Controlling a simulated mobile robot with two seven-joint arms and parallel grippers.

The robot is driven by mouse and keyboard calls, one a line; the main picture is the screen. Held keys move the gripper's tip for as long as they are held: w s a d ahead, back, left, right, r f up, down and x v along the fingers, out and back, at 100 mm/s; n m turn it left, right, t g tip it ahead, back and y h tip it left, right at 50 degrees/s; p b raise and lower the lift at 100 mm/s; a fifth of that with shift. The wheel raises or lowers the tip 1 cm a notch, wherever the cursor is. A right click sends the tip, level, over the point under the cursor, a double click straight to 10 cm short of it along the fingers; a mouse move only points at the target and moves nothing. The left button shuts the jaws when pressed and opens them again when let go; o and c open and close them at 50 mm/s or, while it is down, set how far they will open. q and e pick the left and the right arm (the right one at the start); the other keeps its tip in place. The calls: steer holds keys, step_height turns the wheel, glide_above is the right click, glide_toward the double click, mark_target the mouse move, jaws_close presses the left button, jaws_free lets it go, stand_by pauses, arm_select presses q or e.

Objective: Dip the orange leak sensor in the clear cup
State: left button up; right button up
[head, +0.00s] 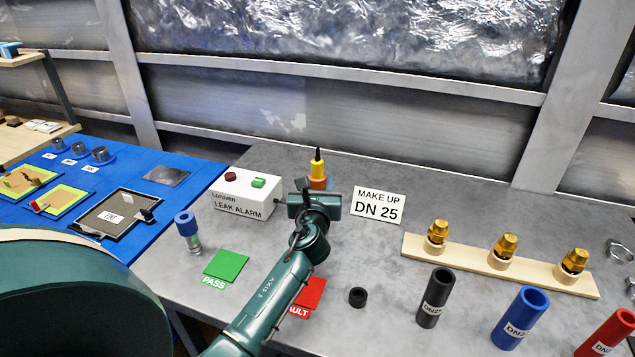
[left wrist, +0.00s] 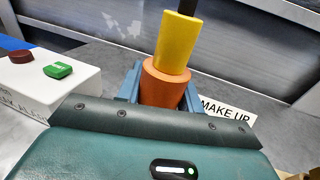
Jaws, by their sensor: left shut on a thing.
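The orange leak sensor (head: 318,183) has an orange body, a yellow upper part and a black tip. It is upright at the back of the grey bench, just right of the leak alarm box. My left gripper (head: 317,189) is shut on its orange body. In the left wrist view the sensor (left wrist: 165,85) stands between the fingers, its lower end hidden by the gripper. I cannot tell whether it touches the bench. My right gripper is out of view.
The white leak alarm box (head: 243,204) has a red and a green button. A DN 25 sign (head: 378,205) stands to the right. A green PASS pad (head: 226,265) and a red pad (head: 312,292) lie in front. Brass fittings on a wooden rack (head: 465,262) and colored tubes stand at right.

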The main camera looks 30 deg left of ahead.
mark_target(316, 173)
arm_select(q)
step_height(316, 173, up, 2)
steer(key=shift+r+p, duration=0.2)
steer(key=shift+p, duration=0.75)
steer(key=shift+r+p, duration=0.85)
steer(key=shift+p, duration=0.1)
steer(key=shift+r+p, duration=0.25)
steer(key=shift+p, duration=0.05)
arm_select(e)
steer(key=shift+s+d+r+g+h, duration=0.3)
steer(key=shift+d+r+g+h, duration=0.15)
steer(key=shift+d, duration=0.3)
